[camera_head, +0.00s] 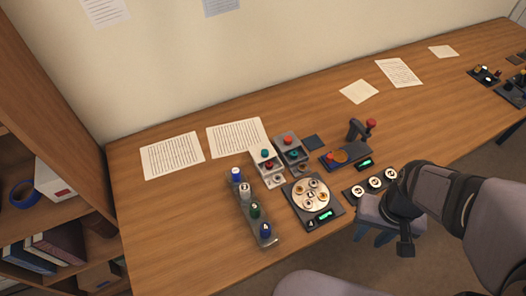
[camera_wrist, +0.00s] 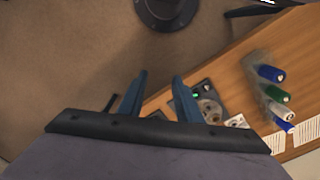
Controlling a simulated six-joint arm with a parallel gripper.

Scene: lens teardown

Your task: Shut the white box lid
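The white box (camera_head: 272,180) stands on the desk left of centre in the head view, its small compartments showing. Its lid (camera_head: 260,157), with a teal knob, appears raised at the back of the box. In the wrist view, the box cannot be made out clearly. My gripper (camera_head: 375,236) is off the front edge of the desk, right of the white box and well apart from it. In the wrist view, the two blue fingers of my gripper (camera_wrist: 158,92) are spread, with nothing between them.
A round tray unit (camera_head: 296,211) is in front, and a rack (camera_head: 248,215) of coloured bottles is left. A black strip with white rings (camera_head: 357,194) lies near my gripper. The desk's left front is clear.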

